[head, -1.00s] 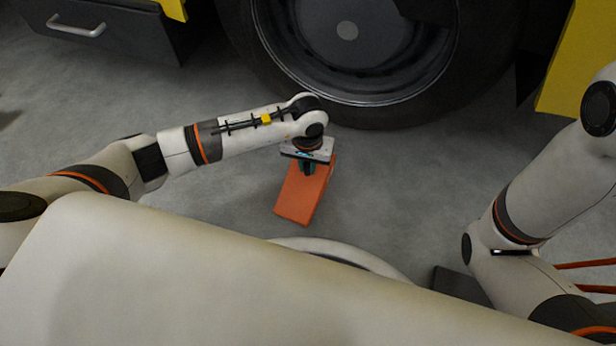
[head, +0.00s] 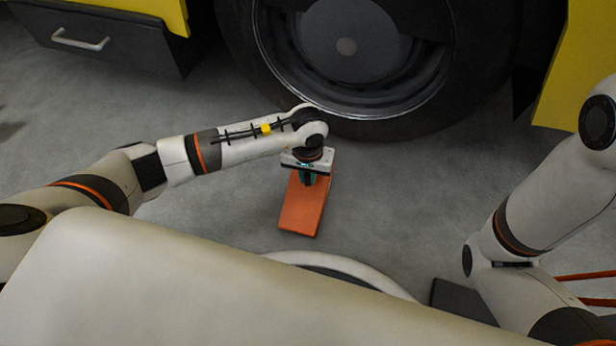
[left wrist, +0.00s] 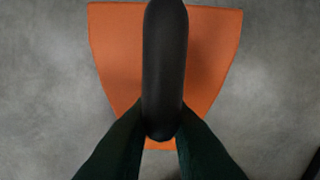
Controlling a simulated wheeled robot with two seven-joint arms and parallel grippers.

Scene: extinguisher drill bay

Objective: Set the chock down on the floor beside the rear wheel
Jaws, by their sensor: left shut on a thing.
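The orange chock (head: 304,206) is in the lower middle of the head view, in front of the large dark rear wheel (head: 345,60). My left gripper (head: 307,178) is shut on the chock at its end nearer the wheel. In the left wrist view the chock (left wrist: 115,50) shows between and beyond the green fingers (left wrist: 160,140), with a dark rounded bar across its middle. I cannot tell whether the chock's underside touches the floor. My right gripper is out of view; only my right arm shows at the right.
Grey concrete floor (head: 400,200) is clear on both sides of the chock. A dark drawer box with a handle (head: 80,40) is at the upper left. Yellow bodywork (head: 580,70) stands at the upper right. Orange-red bars show at the lower right edge.

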